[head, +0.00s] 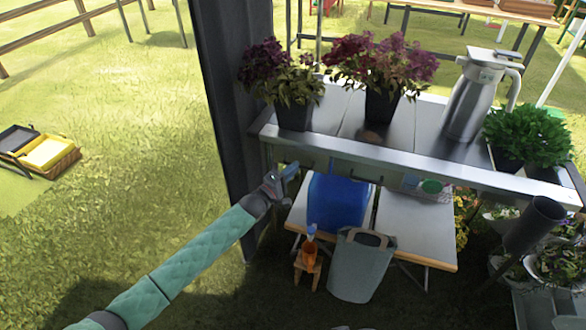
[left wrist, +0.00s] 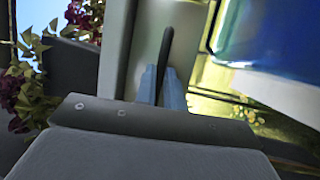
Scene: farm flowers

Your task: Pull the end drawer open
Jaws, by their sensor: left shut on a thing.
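The metal-topped table (head: 400,133) has drawer fronts below its front edge. The end drawer (head: 311,161) is at the table's left end, beside the dark post. My left gripper (head: 290,170) is at this end drawer, its arm reaching in from the lower left. In the left wrist view its two blue fingers (left wrist: 161,88) are shut on a dark bar handle (left wrist: 166,46), which stands out from the pale drawer front (left wrist: 128,50). I cannot tell whether the drawer stands out from the table at all. My right gripper is not in view.
A dark post (head: 228,90) rises just left of the table. Potted flowers (head: 380,104) and a metal jug (head: 474,95) stand on top. Below are a blue container (head: 338,202), a grey-green bag (head: 361,268) and an orange bottle (head: 309,254).

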